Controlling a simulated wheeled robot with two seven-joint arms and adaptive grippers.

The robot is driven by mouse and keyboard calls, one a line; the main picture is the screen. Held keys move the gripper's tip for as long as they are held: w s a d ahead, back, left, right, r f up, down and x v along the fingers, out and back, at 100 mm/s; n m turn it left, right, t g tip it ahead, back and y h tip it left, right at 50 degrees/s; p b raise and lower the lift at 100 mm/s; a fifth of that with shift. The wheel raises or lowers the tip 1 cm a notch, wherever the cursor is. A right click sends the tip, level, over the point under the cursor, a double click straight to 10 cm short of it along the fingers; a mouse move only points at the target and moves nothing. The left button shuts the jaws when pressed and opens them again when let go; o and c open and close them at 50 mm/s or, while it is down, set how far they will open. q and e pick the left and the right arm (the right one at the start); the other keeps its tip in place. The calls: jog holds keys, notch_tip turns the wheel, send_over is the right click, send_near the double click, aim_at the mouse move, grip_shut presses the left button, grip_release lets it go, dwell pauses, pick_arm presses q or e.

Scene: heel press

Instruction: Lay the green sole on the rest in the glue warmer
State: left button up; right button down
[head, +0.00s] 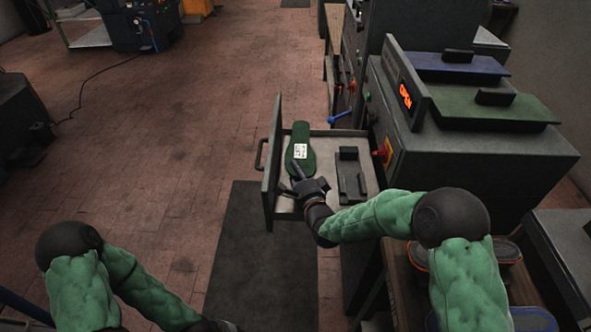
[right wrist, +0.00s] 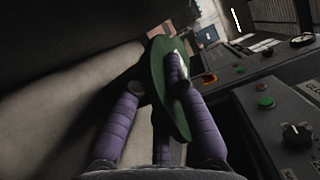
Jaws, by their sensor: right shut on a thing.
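The green sole (head: 298,140), with a white printed label, is over the open grey drawer of the glue warmer in the head view. My right gripper (head: 299,182) is shut on its near end. In the right wrist view purple fingers sit on both sides of the sole (right wrist: 157,88), which is seen nearly edge-on. A black rest (head: 349,172) with raised blocks stands empty in the drawer (head: 320,147), right of the sole. I cannot tell whether the sole touches the drawer floor, or what lies under it.
The glue warmer (head: 440,150) shows an orange "OPEN" display (head: 405,96). Blue and green plates lie on top. The drawer's front wall (head: 271,165) and handle stand left of the sole. A dark mat (head: 245,250) lies on the tiled floor. Other soles are at lower right.

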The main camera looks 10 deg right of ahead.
jog(key=shift+f+b, duration=0.7)
jog(key=shift+b, duration=0.1)
dwell(0.6)
jog(key=c, duration=1.2)
grip_release()
jog(key=shift+s, duration=0.15)
jog(key=s+d, duration=0.1)
jog(key=s, duration=1)
jog(key=shift+s, duration=0.35)
jog(key=shift+d+f, duration=0.1)
